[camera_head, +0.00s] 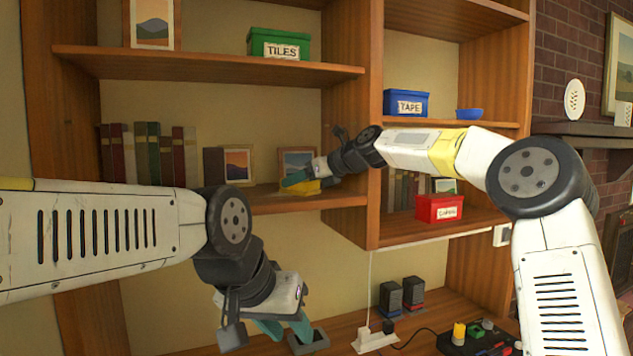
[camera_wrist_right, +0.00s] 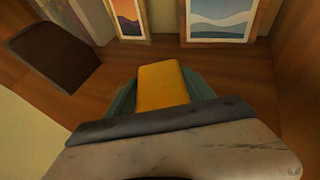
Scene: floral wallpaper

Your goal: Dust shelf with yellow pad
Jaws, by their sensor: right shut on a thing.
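The yellow pad (camera_head: 300,188) is held in my right gripper (camera_head: 308,181), at the front of the middle shelf (camera_head: 270,200) on the left bay. In the right wrist view the pad (camera_wrist_right: 162,85) sits between the green fingers and lies close over the shelf boards (camera_wrist_right: 95,90); I cannot tell for sure whether it touches them. My left gripper (camera_head: 287,333) hangs low in front of the lower counter, its fingers apart and nothing seen between them.
Several books (camera_head: 150,155) stand at the shelf's left. Two framed pictures (camera_head: 238,164) (camera_head: 296,162) stand at its back. A dark upright panel (camera_head: 214,166) is beside them. A red box (camera_head: 439,208) and blue tape box (camera_head: 406,103) are in the right bay. A power strip (camera_head: 374,341) lies below.

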